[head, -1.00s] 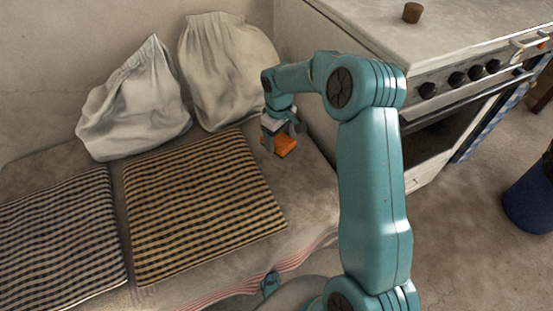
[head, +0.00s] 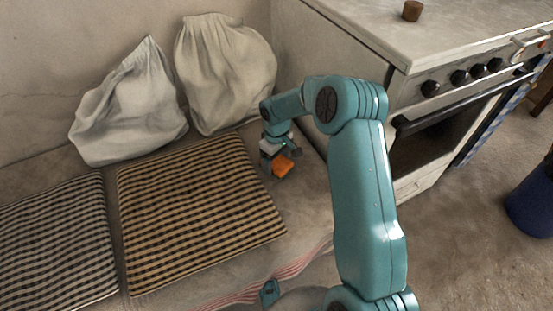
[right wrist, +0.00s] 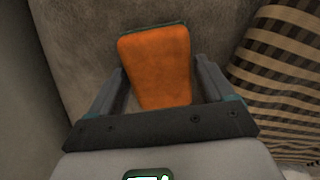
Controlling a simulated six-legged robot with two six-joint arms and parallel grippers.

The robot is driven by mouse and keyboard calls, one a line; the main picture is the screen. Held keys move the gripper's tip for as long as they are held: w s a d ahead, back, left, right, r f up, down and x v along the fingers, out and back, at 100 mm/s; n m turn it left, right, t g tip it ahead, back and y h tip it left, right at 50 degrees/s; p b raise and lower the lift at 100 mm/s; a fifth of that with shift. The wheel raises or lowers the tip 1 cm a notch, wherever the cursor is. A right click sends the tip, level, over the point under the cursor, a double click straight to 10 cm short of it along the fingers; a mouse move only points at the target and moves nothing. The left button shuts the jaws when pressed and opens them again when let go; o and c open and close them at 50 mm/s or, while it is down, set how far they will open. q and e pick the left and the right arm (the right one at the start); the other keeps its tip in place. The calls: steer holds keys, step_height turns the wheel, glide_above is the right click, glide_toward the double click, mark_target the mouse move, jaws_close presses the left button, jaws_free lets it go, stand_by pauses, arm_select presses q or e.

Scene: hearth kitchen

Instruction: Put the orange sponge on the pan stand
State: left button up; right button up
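The orange sponge (head: 283,166) is at my right gripper (head: 281,159), above the bench's back right part in the head view. In the right wrist view, the sponge (right wrist: 157,62) lies between the two fingers of the right gripper (right wrist: 157,72), which appear to press on its sides. Its far end sticks out past the fingertips, with a thin dark green edge. How far it is above the bench is hard to tell. My left gripper is not in view. I do not see a pan stand in these frames.
A brown checked cushion (head: 200,210) and a grey checked cushion (head: 55,245) lie on the bench (head: 305,205). Two pale sacks (head: 130,105) lean on the wall. A white stove (head: 400,40) stands to the right, with a brown cork-like object (head: 412,11) on top.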

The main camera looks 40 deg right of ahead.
steer(key=shift+o, duration=0.5)
steer(key=shift+r, duration=0.15)
